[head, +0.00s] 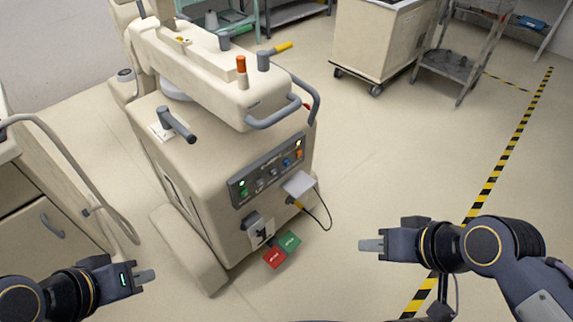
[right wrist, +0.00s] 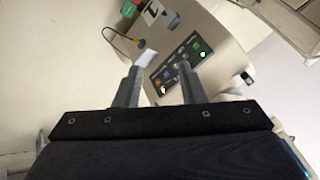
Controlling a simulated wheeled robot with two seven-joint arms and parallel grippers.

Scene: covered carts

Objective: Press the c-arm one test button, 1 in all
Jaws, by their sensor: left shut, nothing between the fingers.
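The c-arm unit is a beige wheeled cart (head: 195,150) left of centre in the head view. Its dark control panel (head: 262,176) on the front face carries green, blue and orange buttons and small lamps; the labels are too small to read. The panel (right wrist: 180,63) also shows beyond the fingers in the right wrist view. My right gripper (head: 372,246) is right of the cart, apart from it; its fingers stand apart and empty in the right wrist view (right wrist: 158,78). My left gripper (head: 148,276) is shut and empty, low at the left, in front of the cart.
A grey-white plate (head: 298,184) and a cable stick out below the panel. Red (head: 275,258) and green (head: 289,242) tags hang at the cart's lower front. A beige cabinet (head: 30,210) stands left. The floor (head: 390,160) right of the cart is clear.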

